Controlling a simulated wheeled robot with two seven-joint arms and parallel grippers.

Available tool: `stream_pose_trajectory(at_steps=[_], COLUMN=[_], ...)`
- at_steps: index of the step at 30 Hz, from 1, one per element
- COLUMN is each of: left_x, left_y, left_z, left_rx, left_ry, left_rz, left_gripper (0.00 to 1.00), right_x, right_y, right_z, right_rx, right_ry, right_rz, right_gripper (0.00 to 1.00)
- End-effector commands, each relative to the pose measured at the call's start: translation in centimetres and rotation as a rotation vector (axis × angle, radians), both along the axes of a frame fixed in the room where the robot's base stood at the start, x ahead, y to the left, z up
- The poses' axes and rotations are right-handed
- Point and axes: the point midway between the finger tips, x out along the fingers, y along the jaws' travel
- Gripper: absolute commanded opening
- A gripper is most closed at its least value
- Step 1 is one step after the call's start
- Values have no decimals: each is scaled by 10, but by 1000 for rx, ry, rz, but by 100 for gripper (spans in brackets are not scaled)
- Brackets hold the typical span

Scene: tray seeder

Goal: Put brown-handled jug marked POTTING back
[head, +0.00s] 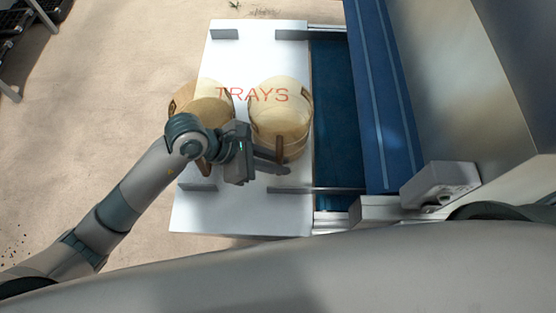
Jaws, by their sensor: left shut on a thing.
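Two round tan jugs with brown handles stand side by side on a white board (240,212). My left gripper (281,163) is shut on the brown handle (279,146) of the right jug (281,112), at its near side. This jug looks upright; I cannot tell whether its base touches the board. The left jug (208,104) is partly hidden behind my left wrist, with its brown handle (203,167) showing below. No POTTING marking is readable on either jug. My right gripper is not in view.
Small grey blocks (224,34) sit on the board. A blue belt or panel (385,100) and metal rails border the board on the right. The board's far end and near left corner are mostly clear.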

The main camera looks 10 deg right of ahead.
Motion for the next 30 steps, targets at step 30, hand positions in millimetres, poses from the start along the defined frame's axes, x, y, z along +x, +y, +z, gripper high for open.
stream_pose_trajectory(at_steps=[30], left_x=[2], left_y=[42], left_z=[39], left_rx=[1], left_ry=[-5], left_rz=[-1], left_gripper=[31], right_x=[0], right_y=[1], right_z=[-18], right_rx=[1], right_ry=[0], right_rz=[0], right_gripper=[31])
